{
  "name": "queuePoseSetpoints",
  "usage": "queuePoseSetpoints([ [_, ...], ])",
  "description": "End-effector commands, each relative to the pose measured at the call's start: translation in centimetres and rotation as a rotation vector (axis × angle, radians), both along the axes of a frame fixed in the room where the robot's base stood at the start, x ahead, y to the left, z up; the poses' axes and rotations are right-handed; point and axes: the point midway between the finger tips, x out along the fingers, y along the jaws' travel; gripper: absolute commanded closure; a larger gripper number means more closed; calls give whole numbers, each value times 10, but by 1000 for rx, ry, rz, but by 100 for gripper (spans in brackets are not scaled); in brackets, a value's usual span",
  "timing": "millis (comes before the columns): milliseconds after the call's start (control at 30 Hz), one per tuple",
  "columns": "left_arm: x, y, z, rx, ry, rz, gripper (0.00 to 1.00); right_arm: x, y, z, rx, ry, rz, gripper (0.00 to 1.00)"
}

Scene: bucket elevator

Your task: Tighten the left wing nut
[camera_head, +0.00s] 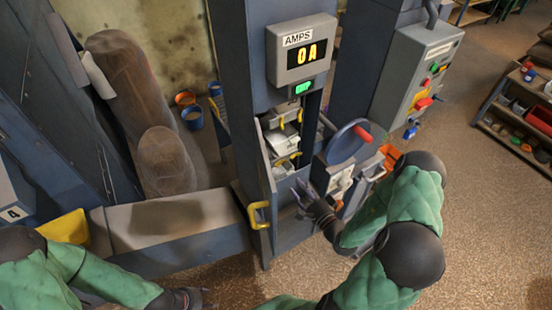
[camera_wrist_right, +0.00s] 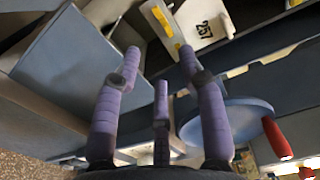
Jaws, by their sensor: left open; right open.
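The bucket elevator's tall casing (camera_head: 231,90) has an opening in its front with pale buckets (camera_head: 284,138) inside. Small yellow parts (camera_head: 297,155) sit beside the buckets; I cannot tell whether one is the left wing nut. In the right wrist view a white bucket marked 257 (camera_wrist_right: 210,22) shows at the top, with a yellow piece (camera_wrist_right: 162,16) to its left. My right gripper (camera_head: 302,192) is open and empty just below the opening; its spread purple fingers (camera_wrist_right: 160,66) face the bucket and touch nothing visible. My left gripper (camera_head: 196,298) is open at the bottom edge, away from the opening.
A blue handwheel (camera_head: 346,145) with a red knob (camera_head: 363,134) stands right of the opening. A yellow handle (camera_head: 258,215) juts from the casing's lower front. The display (camera_head: 303,52) reads 0 A. A control box (camera_head: 418,70) is to the right. Floor at the lower right is clear.

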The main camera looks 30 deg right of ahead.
Motion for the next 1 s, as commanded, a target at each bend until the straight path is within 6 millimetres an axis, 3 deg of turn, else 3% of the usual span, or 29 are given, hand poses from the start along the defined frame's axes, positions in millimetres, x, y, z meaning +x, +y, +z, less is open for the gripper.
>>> queuePoseSetpoints([
  [167, -1, 0, 0, 0, 2, -1, 49, 10, 1, 0, 0, -1, 3, 59],
  [700, -1, 0, -6, 0, 2, -1, 49, 94, 8, -1, 0, -1, 4, 59],
  [1000, -1, 0, -7, 0, 2, -1, 49, 108, 9, -1, 1, 0, 2, 59],
])
